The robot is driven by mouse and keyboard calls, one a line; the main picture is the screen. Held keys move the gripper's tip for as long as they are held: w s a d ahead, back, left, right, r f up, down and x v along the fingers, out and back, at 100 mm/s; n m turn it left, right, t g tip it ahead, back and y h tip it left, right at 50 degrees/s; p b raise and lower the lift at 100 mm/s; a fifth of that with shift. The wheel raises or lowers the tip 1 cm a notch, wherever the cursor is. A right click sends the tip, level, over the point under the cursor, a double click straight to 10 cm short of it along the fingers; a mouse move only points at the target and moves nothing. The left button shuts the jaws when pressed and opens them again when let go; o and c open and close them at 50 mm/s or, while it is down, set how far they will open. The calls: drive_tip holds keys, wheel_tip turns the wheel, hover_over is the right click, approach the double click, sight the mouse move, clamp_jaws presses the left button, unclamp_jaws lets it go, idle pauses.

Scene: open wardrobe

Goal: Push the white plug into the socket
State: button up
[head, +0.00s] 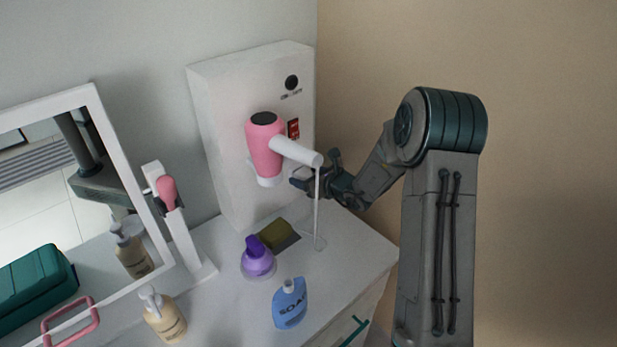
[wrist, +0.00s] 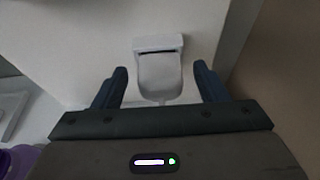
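The white plug (wrist: 160,78) shows in the wrist view, with a cord leaving its near end. It sits at a pale block (wrist: 158,41) with a dark gap along their join; I take this block for the socket, but how far the plug is in cannot be told. My gripper (wrist: 162,84) is open, with one finger on each side of the plug and a visible gap on both sides. In the head view my gripper (head: 300,181) is beside the white wall unit (head: 226,130), and the plug and socket cannot be made out there.
A pink hair dryer (head: 264,148) hangs on the unit close to my gripper, with a white cord (head: 318,210) hanging nearby. A mirror is at left.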

drive_tip(key=b+v, duration=0.1)
drive_tip(key=v, duration=1.2)
drive_tip(key=shift+s+d, duration=0.25)
drive_tip(key=shift+s, duration=0.05)
drive_tip(key=shift+r, duration=0.15)
drive_tip(key=s+a+r+n+g, duration=0.2)
drive_tip(key=s+a+n+g, duration=0.2)
drive_tip(key=s+n, duration=0.35)
drive_tip(key=s+a+r+n+g, duration=0.3)
drive_tip(key=s+a+n+g, duration=0.15)
drive_tip(key=s+n, duration=0.3)
drive_tip(key=s+d+r+n+h, duration=0.2)
drive_tip(key=s+d+n+h, duration=0.6)
drive_tip(key=s+n, duration=0.4)
drive_tip(key=shift+d+r+n, duration=0.2)
drive_tip(key=shift+d+n, duration=0.3)
drive_tip(key=shift+n, duration=0.3)
drive_tip(key=shift+s, duration=0.1)
